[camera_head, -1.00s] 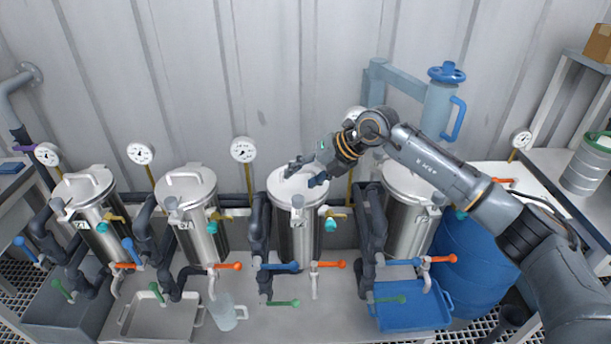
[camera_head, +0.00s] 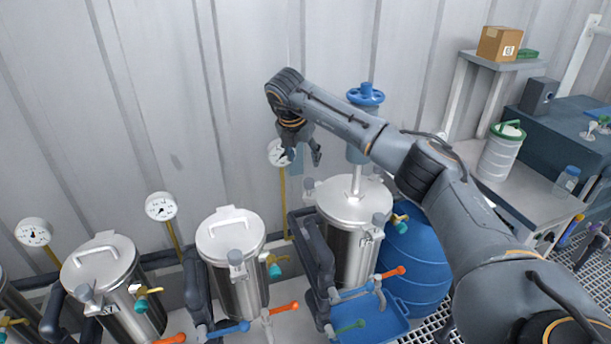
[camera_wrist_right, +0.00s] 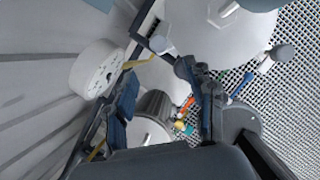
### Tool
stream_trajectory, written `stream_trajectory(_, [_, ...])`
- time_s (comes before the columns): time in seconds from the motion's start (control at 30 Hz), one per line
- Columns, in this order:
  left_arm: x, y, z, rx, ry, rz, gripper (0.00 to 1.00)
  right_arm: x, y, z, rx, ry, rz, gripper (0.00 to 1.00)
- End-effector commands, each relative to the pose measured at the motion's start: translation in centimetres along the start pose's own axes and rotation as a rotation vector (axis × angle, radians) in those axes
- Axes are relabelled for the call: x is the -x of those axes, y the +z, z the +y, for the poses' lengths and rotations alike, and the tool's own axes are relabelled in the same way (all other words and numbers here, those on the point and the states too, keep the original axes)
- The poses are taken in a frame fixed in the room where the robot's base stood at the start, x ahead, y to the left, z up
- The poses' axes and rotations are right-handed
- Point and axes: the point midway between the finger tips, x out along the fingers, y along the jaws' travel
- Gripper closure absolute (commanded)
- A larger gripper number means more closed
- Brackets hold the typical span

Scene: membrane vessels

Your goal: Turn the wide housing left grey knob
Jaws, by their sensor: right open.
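The wide housing (camera_head: 340,245) is a steel vessel with a pale round lid, right of centre in the head view. A grey knob (camera_head: 308,186) shows at the left of its lid and another grey knob (camera_head: 378,222) at its front right. In the right wrist view the lid (camera_wrist_right: 215,35) is at the top, with small grey knobs at its sides. My right gripper (camera_head: 303,154) is open and empty, pointing down above the housing's left knob, apart from it, in front of a wall gauge. My left gripper is not in view.
Narrower vessels (camera_head: 236,240) stand to the left. A blue barrel (camera_head: 418,262) is at the right. Wall gauges (camera_head: 161,206) line the back.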

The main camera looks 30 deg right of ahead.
Motion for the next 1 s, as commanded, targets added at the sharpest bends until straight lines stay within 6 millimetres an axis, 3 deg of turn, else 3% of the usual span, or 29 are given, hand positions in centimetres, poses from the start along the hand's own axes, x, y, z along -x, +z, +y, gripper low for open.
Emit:
stream_trajectory(0.1, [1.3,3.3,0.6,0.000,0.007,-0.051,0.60,-2.5,0.0,-0.1,0.002,-0.006,0.003,0.46])
stream_trajectory(0.23, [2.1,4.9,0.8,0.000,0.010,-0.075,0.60,-5.3,0.0,-0.1,0.002,-0.003,0.004,0.46])
stream_trajectory(0.4, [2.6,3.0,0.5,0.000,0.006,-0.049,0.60,-8.6,-0.1,0.0,0.002,-0.002,0.003,0.46])
stream_trajectory(0.6, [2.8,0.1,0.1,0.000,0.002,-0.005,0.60,-10.8,-0.1,0.1,0.003,0.001,0.002,0.46])
stream_trajectory(0.97, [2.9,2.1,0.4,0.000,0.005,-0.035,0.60,-11.4,-0.1,0.1,0.005,0.003,0.001,0.46])
stream_trajectory(1.0, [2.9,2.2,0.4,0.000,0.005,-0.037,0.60,-11.4,-0.1,0.1,0.004,0.003,0.001,0.50])
